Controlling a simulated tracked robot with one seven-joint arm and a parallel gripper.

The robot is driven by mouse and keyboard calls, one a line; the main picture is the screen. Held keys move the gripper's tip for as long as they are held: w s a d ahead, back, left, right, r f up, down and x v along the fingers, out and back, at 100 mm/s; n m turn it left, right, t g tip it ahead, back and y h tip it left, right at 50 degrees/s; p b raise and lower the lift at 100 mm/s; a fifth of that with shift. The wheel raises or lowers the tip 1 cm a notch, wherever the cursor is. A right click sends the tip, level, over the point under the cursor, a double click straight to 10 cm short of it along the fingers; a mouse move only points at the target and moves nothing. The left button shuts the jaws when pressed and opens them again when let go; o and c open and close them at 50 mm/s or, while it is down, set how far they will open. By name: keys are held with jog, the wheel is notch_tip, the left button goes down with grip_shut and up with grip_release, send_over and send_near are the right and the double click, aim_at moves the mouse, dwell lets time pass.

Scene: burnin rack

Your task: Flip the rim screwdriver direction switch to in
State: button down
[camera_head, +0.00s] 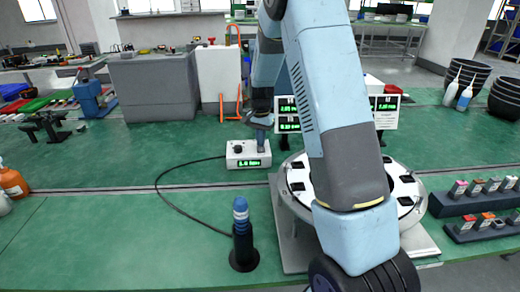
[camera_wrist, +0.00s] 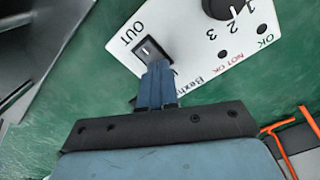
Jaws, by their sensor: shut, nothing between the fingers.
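The screwdriver controller, a white box (camera_head: 236,160) with a lit green display and a black knob, sits on the green bench in the head view. Its white panel also shows in the wrist view (camera_wrist: 185,60), with a black knob (camera_wrist: 222,8) and OUT, OK and NOT OK lettering. The direction switch (camera_wrist: 151,48), a dark rocker beside the word OUT, lies right at my fingertips; its lower end and the label there are partly hidden. My gripper (camera_wrist: 155,74) is shut and empty, its blue fingers over the panel. I cannot tell whether they touch the switch.
A blue-topped screwdriver (camera_head: 241,215) stands in a black holder (camera_head: 243,258), with a black cable (camera_head: 165,200) nearby. A round white fixture (camera_head: 297,180) is partly behind my arm. Dark racks (camera_head: 455,206) stand at right. The bench left of the cable is largely clear.

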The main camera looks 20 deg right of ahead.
jog(key=shift+f, duration=0.3)
jog(key=shift+r, duration=3.5)
